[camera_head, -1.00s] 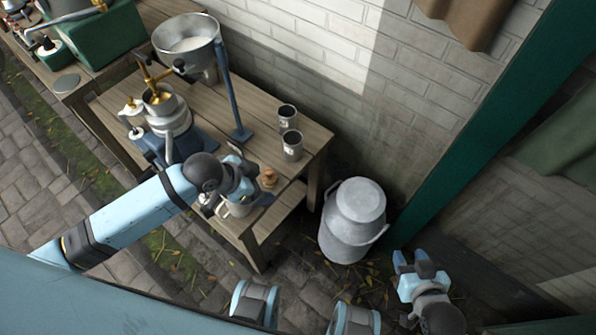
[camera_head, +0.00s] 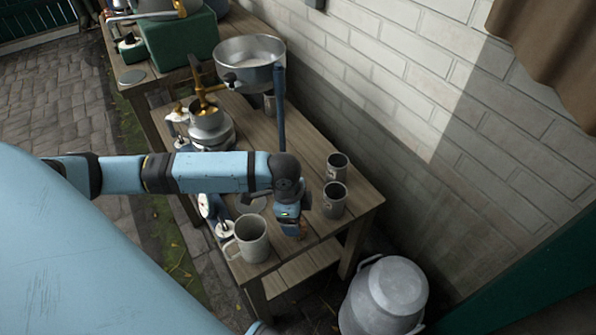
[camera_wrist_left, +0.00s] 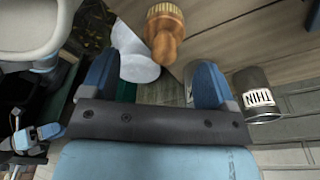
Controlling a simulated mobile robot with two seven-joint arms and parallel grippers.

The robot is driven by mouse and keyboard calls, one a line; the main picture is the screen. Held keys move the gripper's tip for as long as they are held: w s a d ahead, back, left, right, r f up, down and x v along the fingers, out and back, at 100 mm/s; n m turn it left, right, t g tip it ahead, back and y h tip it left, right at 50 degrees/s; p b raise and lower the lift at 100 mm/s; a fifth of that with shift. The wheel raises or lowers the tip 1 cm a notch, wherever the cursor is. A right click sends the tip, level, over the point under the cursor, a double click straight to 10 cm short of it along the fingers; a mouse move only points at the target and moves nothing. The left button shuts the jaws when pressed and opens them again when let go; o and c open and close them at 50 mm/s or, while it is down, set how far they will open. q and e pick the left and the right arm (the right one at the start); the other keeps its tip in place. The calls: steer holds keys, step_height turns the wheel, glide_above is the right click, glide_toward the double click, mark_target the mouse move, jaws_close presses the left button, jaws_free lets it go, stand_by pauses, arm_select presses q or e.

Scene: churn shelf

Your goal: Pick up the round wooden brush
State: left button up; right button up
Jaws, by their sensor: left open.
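The round wooden brush (camera_wrist_left: 163,30) shows in the left wrist view, at the top middle. Its round knob points toward my left gripper (camera_wrist_left: 154,82). My left gripper is open, its two blue fingers apart with nothing held, and the brush lies just beyond the fingertips. In the head view my left gripper (camera_head: 291,228) is low over the table's near right end, between the mug and the tin cups, and mostly hides the brush. A small blue and dark part at the lower left of the wrist view may be my right gripper; its jaws are unclear.
A grey mug (camera_head: 252,245) stands left of my left gripper. Two tin cups (camera_head: 334,200) stand to its right. A separator with a steel bowl (camera_head: 250,52) stands farther back on the wooden table (camera_head: 362,200). A milk can (camera_head: 388,298) stands beside the table.

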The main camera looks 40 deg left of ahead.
mark_target(302, 227)
arm_select(q)
steer(key=f, duration=0.2)
steer(key=f+b, duration=0.1)
steer(key=f, duration=0.2)
steer(key=shift+w+d+f+b, duration=0.25)
steer(key=shift+w+f+b, duration=0.1)
steer(key=shift+f+b, duration=0.05)
steer(key=shift+r, duration=0.1)
steer(key=c, duration=1)
